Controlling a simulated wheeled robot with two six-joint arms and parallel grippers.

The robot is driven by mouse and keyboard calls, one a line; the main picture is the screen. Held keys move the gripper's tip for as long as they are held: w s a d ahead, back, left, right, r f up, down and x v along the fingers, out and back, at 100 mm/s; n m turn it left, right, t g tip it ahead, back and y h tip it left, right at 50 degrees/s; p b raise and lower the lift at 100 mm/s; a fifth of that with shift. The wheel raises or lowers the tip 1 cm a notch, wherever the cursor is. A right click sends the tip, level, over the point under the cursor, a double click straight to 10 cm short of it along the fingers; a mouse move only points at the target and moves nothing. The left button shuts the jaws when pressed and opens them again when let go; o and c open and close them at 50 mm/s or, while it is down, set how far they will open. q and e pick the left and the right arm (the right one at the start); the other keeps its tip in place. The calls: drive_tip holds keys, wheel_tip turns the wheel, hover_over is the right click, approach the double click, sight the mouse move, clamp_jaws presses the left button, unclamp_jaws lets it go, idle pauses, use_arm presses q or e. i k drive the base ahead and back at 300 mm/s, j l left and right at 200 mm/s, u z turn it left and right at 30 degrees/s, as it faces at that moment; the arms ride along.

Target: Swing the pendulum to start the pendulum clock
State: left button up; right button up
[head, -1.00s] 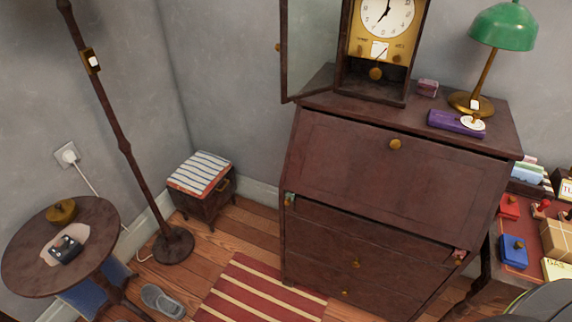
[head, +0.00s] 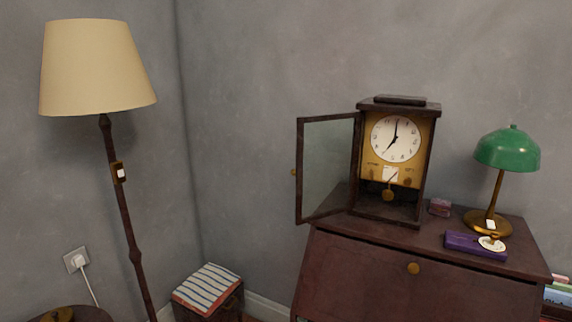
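The pendulum clock (head: 397,139) stands upright on top of a dark wooden bureau. It has a dark wooden case, a gold panel and a white dial with black hands. Its glass door (head: 328,165) stands open to the left. The pendulum (head: 388,194) is a round brass bob on a short rod, hanging below the dial inside the case; it appears slightly left of the case's middle. A small white paper (head: 390,174) sits on the gold panel and covers part of the rod. Neither of my grippers shows in the head view.
The bureau (head: 335,262) also bears a green lamp (head: 507,150), a purple case (head: 475,246) and a small pinkish box (head: 440,207). A floor lamp (head: 98,70) stands at left. A small cabinet with a striped cushion (head: 208,288) is at the bottom. The open door juts forward.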

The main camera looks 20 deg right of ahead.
sight(388, 194)
drive_tip(key=k+z, duration=0.1)
drive_tip(key=z, duration=1.15)
drive_tip(key=i+j, duration=0.1)
drive_tip(key=l, duration=0.1)
